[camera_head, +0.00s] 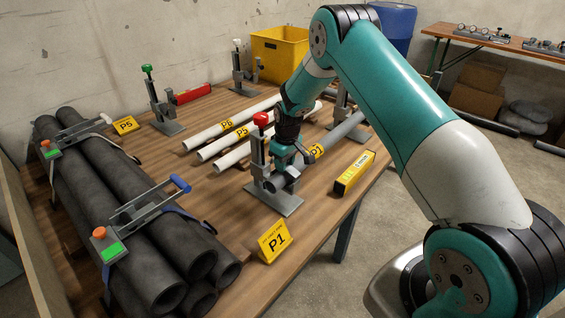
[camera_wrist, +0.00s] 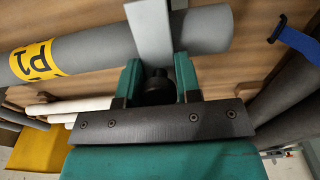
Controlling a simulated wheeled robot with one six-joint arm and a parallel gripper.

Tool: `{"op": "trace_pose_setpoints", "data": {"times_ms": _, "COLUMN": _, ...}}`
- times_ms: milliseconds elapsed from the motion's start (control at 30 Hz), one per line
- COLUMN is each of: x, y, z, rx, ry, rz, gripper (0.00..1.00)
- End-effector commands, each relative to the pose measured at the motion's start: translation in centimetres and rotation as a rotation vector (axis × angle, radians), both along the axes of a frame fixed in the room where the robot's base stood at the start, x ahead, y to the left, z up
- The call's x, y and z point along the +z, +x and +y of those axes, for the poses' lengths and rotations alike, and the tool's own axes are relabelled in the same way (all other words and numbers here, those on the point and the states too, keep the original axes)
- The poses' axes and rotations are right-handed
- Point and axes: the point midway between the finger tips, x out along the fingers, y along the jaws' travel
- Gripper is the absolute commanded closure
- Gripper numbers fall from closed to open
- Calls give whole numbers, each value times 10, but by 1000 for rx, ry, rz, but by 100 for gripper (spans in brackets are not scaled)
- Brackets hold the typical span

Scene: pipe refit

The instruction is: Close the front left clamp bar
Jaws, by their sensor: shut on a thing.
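The front clamp (camera_head: 259,160) with a red knob stands upright on a metal base plate on the wooden table. A grey pipe (camera_head: 345,132) with a yellow label lies at this clamp and also crosses the wrist view (camera_wrist: 100,47). In the wrist view a flat grey clamp bar (camera_wrist: 150,28) crosses in front of the pipe, with a black round handle (camera_wrist: 157,86) at its near end. My gripper (camera_wrist: 157,76) is shut on this handle, one finger on each side. In the head view my gripper (camera_head: 287,172) is low beside the clamp, partly hiding the bar.
A yellow P1 sign (camera_head: 274,243) and a yellow box (camera_head: 355,174) stand close by. White pipes (camera_head: 215,133) lie behind. Strapped black pipes (camera_head: 150,240) fill the table's left. A green-knob clamp (camera_head: 160,108) and a white-knob clamp (camera_head: 240,72) stand farther back.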

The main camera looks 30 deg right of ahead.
Motion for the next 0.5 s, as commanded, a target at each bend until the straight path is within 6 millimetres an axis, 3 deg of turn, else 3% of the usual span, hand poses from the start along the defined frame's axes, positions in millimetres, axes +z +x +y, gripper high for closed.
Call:
{"op": "trace_pose_setpoints", "data": {"times_ms": 67, "x": -1, "y": 0, "z": 0, "rx": -1, "ry": -1, "rz": 1, "gripper": 100}}
{"op": "trace_pose_setpoints", "data": {"times_ms": 100, "x": -2, "y": 0, "z": 0, "rx": -1, "ry": -1, "rz": 1, "gripper": 64}}
{"op": "trace_pose_setpoints", "data": {"times_ms": 167, "x": -1, "y": 0, "z": 0, "rx": 0, "ry": -1, "rz": 1, "gripper": 50}}
{"op": "trace_pose_setpoints", "data": {"times_ms": 200, "x": -1, "y": 0, "z": 0, "rx": 0, "ry": -1, "rz": 0, "gripper": 47}}
{"op": "trace_pose_setpoints", "data": {"times_ms": 500, "x": 2, "y": 0, "z": 1, "rx": 1, "ry": -1, "rz": -1, "gripper": 47}}
